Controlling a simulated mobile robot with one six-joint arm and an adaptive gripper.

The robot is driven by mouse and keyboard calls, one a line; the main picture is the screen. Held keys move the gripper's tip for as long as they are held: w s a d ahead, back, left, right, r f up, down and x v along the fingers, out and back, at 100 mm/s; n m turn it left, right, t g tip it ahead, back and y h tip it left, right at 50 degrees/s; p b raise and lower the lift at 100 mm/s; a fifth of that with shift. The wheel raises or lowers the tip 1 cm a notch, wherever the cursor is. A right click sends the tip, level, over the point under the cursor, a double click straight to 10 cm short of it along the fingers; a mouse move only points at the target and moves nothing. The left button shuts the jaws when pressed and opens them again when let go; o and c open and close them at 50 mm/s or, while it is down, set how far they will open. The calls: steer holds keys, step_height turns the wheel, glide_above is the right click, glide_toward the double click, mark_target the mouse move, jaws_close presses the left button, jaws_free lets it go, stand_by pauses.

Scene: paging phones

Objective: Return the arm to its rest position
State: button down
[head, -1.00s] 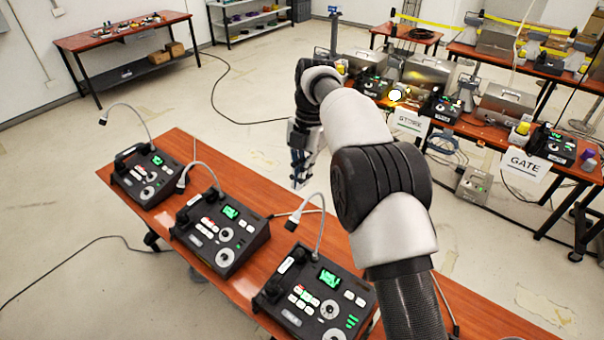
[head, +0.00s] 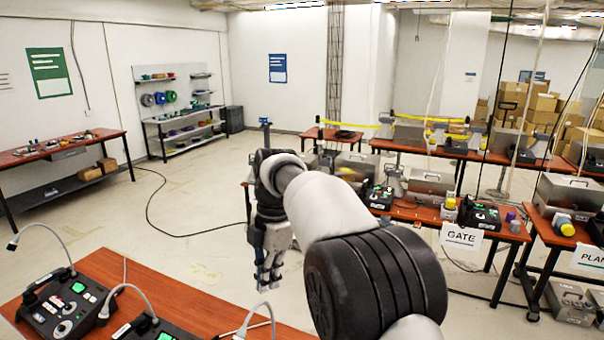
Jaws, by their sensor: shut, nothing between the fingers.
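My gripper (head: 268,284) hangs from the wrist of my arm with its fingers pointing down. It is shut and empty. In the picture it shows beyond the near red-brown table (head: 100,268), against the pale floor; its exact height is hard to tell. My arm reaches forward from the bottom right, with a white link and a black ribbed joint. A paging phone (head: 62,305) with a green screen and a gooseneck microphone stands on the near table at the left. A second paging phone (head: 160,328) is cut off by the bottom edge.
Benches at the right hold metal cases, phones and a GATE sign (head: 462,236). A side table (head: 60,150) stands at the far left, near a shelf rack (head: 180,120). A dark cable (head: 150,205) crosses the open floor.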

steer(key=s+d+f+m+t+b, duration=0.35)
steer(key=s+d+m+b, duration=0.75)
steer(key=s+d+m, duration=0.4)
steer(key=s+d+f+m+t+b, duration=0.1)
steer(key=s+d+f+m+b, duration=0.2)
steer(key=s+f, duration=0.4)
steer(key=s+d+f+m+t+h+b, duration=0.1)
steer(key=s+d+f+m+b, duration=0.3)
steer(key=s+f+m, duration=0.4)
steer(key=shift+s+d+f+b, duration=0.2)
steer(key=shift+s+f+b, duration=0.05)
steer(key=shift+s+b, duration=0.3)
